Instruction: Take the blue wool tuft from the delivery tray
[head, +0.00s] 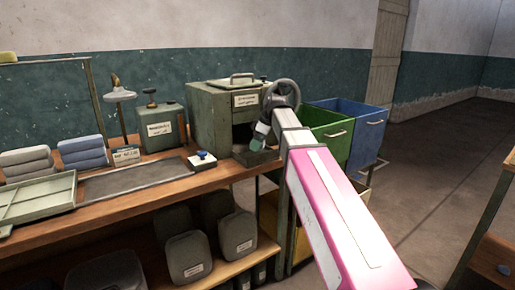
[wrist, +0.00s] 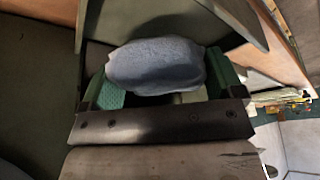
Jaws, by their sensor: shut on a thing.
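The blue wool tuft (wrist: 155,65) is a soft, rounded grey-blue lump in the wrist view. My gripper (wrist: 160,80) is shut on it, with a green-padded finger at each side. In the head view my gripper (head: 257,141) reaches down at the front opening of a green metal box, over a small dark tray (head: 262,158) that looks like the delivery tray. The tuft is hidden there by my gripper and arm. I cannot tell whether the tuft still touches the tray.
The green metal box (head: 212,118) stands close behind my gripper. A white block with a blue knob (head: 203,160) is to its left. Green (head: 328,132) and blue (head: 362,125) bins stand at right. Stacked grey (head: 27,164) and blue (head: 83,151) pads lie far left.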

